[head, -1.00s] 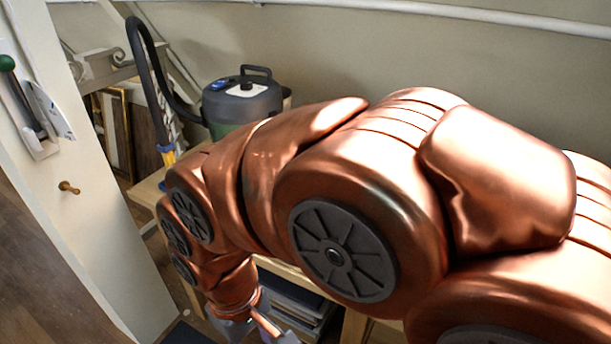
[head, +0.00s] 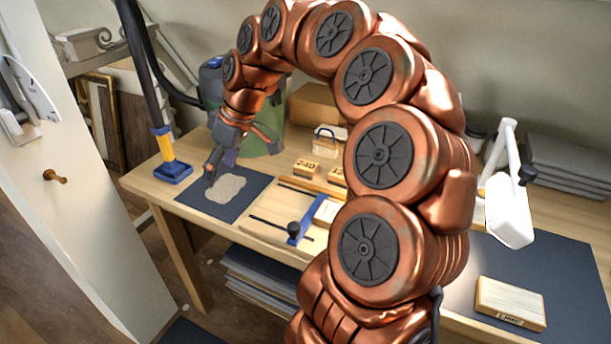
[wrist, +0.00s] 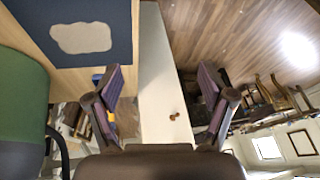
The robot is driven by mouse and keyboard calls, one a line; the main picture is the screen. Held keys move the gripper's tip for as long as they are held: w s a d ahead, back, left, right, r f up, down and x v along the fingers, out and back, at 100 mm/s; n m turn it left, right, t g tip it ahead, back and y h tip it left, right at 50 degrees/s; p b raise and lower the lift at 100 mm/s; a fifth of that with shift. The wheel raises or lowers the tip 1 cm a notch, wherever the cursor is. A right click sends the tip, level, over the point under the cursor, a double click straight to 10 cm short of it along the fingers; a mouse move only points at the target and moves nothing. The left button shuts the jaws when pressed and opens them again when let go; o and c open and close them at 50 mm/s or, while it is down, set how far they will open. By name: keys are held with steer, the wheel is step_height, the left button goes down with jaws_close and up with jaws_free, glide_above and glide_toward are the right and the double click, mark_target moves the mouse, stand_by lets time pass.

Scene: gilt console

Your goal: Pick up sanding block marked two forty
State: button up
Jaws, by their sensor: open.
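The sanding block marked 240 (head: 305,167) is a small light wooden block on the workbench, in the middle of the head view. A similar block (head: 338,175) sits just right of it, its marking partly hidden by my arm. My gripper (head: 240,162) is open and empty above the bench, left of the 240 block and over the back of the small dark mat. In the wrist view my open gripper (wrist: 160,100) has nothing between its fingers, and neither block shows there.
A pale patch lies on the small dark mat (head: 250,205). The green vacuum (head: 262,130) stands behind my gripper, its hose nozzle (head: 172,170) at left. A wooden board with a blue clamp (head: 294,232) lies in front of the blocks. A white lamp (head: 508,212) stands right.

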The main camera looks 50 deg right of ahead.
steer(key=w+d+f+t+b, duration=0.1)
steer(key=w+d+f, duration=0.1)
steer(key=d, duration=0.6)
steer(key=w+d+f+t+b, duration=0.1)
steer(key=d+f, duration=0.1)
steer(key=d, duration=0.6)
steer(key=m+h+b, duration=0.1)
steer(key=m+h, duration=0.1)
glide_toward(306, 164)
steer(key=shift+w+a+f+t, duration=0.15)
steer(key=shift+w+a+f, duration=0.15)
steer(key=shift+f, duration=0.25)
steer(key=shift+w+a+f+t, duration=0.15)
steer(key=shift+w+a+f, duration=0.15)
steer(key=shift+f, duration=0.2)
steer(key=shift+d+f, duration=0.1)
steer(key=shift+f, duration=0.2)
steer(key=shift+d+p+x, duration=0.2)
steer(key=shift+p+x, duration=0.2)
steer(key=shift+x, duration=1.35)
steer(key=shift+d+p+x, duration=0.2)
steer(key=shift+p+x, duration=0.15)
steer(key=shift+x, duration=1.45)
steer(key=shift+s+a+f, duration=0.1)
steer(key=shift+s+a, duration=0.05)
steer(key=shift+s, duration=0.05)
steer(key=c, duration=1.3)
step_height(306, 164, up, 10)
steer(key=shift+b, duration=0.65)
